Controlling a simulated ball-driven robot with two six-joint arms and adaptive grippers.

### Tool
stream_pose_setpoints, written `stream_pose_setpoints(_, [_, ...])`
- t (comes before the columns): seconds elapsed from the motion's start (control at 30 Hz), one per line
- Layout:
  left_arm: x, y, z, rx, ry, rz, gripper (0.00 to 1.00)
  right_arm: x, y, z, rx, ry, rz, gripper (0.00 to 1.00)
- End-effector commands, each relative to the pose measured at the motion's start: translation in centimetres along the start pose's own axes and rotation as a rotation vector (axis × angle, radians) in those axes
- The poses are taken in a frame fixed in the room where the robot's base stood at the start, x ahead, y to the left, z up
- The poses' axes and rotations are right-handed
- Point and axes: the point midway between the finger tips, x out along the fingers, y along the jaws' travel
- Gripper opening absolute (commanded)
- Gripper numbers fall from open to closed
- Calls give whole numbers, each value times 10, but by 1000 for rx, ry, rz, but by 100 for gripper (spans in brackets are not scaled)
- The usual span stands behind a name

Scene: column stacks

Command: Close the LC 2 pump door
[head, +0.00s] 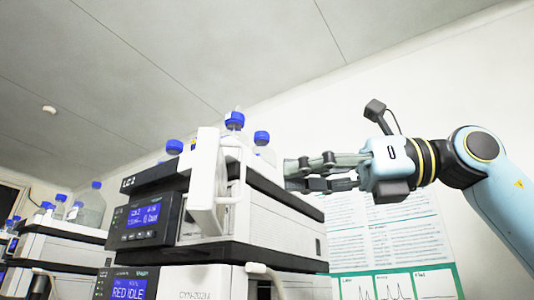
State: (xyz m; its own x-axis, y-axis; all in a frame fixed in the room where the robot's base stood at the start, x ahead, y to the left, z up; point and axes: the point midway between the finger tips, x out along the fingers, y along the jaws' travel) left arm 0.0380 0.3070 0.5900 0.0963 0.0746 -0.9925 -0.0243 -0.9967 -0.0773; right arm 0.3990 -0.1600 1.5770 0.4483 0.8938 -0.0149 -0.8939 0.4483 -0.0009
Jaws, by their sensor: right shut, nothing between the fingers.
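The LC 2 stack (155,180) stands at the centre, its label on a dark top band. A white upright panel (204,180), which looks like the open pump door, sticks out from the front of the upper module, right of its blue-lit display (144,216). I see it nearly edge-on. My right gripper (287,174) comes in from the right, level with the panel's upper half and a gap to its right. Its fingers are shut and empty, and do not appear to touch the door. My left gripper is not in view.
Blue-capped bottles (262,145) stand on top of the stack. A lower module (190,284) with a display reading RED IDLE is below. Another stack (60,250) with bottles is at the left. A poster (400,245) hangs on the wall behind my right arm.

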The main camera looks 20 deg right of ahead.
Motion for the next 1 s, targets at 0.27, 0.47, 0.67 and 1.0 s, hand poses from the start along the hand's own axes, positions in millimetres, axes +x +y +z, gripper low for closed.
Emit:
stream_pose_setpoints(0.27, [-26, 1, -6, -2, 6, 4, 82, 33, 1, 4, 4, -4, 3, 0])
stream_pose_setpoints(0.47, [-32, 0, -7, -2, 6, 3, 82, 44, 0, 1, 3, -1, 0, 0])
stream_pose_setpoints(0.67, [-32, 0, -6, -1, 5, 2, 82, 47, 0, 0, 1, 0, -1, 0])
stream_pose_setpoints(1.0, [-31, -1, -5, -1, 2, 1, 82, 46, -1, 0, 1, 0, 4, 0])
